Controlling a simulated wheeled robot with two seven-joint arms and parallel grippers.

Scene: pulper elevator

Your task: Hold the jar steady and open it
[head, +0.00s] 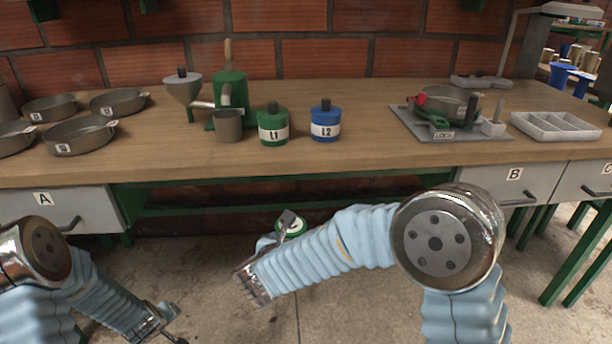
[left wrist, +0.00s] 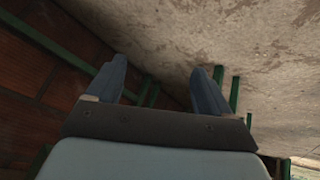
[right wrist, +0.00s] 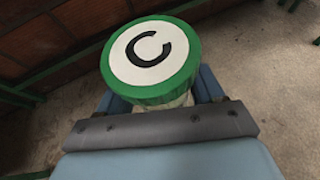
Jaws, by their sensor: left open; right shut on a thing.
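The jar (right wrist: 178,101) has a green lid (right wrist: 150,92) with a white top marked with a black C. In the right wrist view the lid faces the camera and the pale body below it is mostly hidden. My right gripper (head: 288,226) is shut on the jar and holds it in the air in front of the table; the jar's green and white lid (head: 296,227) shows in the head view. My left gripper (head: 168,322) is open and empty, low at the bottom left, apart from the jar. Its two fingers (left wrist: 163,88) show spread in the left wrist view.
The wooden table (head: 370,156) holds grey pans (head: 80,136), a green machine (head: 230,95), a green L1 canister (head: 272,128), a blue L2 canister (head: 325,125), a lock fixture (head: 440,115) and a white tray (head: 555,126). Drawers hang below its front edge. Open floor lies before it.

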